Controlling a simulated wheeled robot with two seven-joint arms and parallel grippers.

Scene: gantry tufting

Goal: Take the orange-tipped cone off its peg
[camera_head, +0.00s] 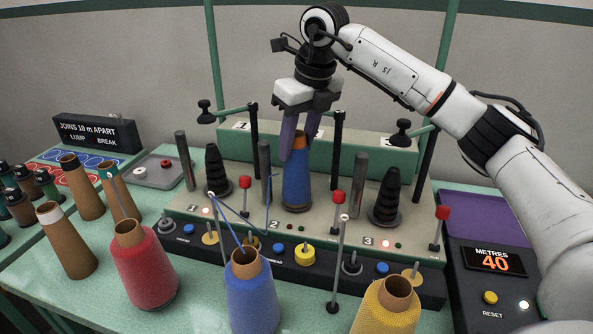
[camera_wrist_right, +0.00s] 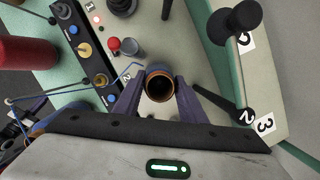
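The orange-tipped cone (camera_head: 297,187) is wound with blue yarn and stands upright at the middle station of the machine. Its tip is orange and its base meets the deck. Its peg is hidden inside it. My right gripper (camera_head: 300,145) is above it, pointing down, with a purple finger on each side of its upper part. In the right wrist view the cone's open round top (camera_wrist_right: 159,84) sits between the two fingers, with no clear gap on either side. My left gripper is in neither view.
Black stacked pegs (camera_head: 217,172) (camera_head: 387,200) and grey posts flank the cone. Red-knobbed levers (camera_head: 337,200) stand in front. Red, blue and yellow cones (camera_head: 145,265) (camera_head: 252,295) (camera_head: 388,308) stand along the front. A green rail (camera_head: 360,153) runs behind.

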